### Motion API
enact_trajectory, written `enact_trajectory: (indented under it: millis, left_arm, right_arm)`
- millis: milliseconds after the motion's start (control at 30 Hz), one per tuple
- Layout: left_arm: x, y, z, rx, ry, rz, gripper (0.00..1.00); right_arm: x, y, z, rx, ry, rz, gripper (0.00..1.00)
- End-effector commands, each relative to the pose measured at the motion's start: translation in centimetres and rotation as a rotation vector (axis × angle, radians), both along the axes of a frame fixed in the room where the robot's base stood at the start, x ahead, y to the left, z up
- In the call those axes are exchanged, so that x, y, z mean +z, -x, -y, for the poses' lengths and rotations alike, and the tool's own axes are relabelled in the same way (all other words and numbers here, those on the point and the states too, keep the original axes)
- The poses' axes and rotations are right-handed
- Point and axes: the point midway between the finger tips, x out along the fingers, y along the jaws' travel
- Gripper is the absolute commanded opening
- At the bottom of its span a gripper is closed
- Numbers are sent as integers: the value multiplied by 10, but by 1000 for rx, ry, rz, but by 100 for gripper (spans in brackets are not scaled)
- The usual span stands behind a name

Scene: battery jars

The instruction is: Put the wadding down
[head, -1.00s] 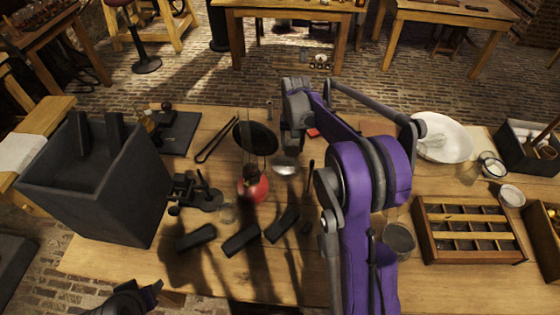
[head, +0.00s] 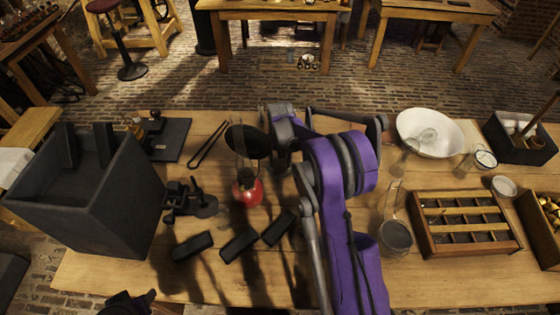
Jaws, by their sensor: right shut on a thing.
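My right gripper (head: 281,150) is over the middle of the table, just right of the round black disc (head: 247,141) and the red-based lamp (head: 248,191). My own purple arm largely hides its fingers. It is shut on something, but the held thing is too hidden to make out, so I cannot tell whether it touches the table. No wadding shows clearly. My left gripper (head: 130,304) is a dark shape at the bottom edge, left of the middle, cut off by the frame; its jaws cannot be read.
A large dark open box (head: 95,205) stands at the left. Several black blocks (head: 240,245) lie in front of the lamp. A white bowl (head: 448,130), glass jars, a divided wooden tray (head: 475,247) and a dark bin (head: 520,147) with pale pieces fill the right side.

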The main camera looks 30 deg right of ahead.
Motion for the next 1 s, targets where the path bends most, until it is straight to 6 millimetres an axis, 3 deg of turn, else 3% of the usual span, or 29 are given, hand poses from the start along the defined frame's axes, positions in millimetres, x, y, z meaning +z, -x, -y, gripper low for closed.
enact_trajectory:
  millis: [33, 200, 567, 667, 1000]
  left_arm:
    - [-2, 1, 0, 0, 0, -2, 50]
    - [-1, 0, 0, 0, 0, -1, 50]
    - [4, -2, 0, 0, 0, 4, 50]
    - [3, -1, 0, 0, 0, 3, 50]
    - [5, -2, 0, 0, 0, 5, 50]
  right_arm:
    - [-2, 1, 0, 0, -1, -1, 62]
    - [-1, 0, 0, 0, 0, 0, 89]
    - [6, 0, 0, 0, -1, 1, 89]
    - [19, 0, 0, 0, 0, 0, 89]
    - [91, 0, 0, 0, -1, -1, 89]
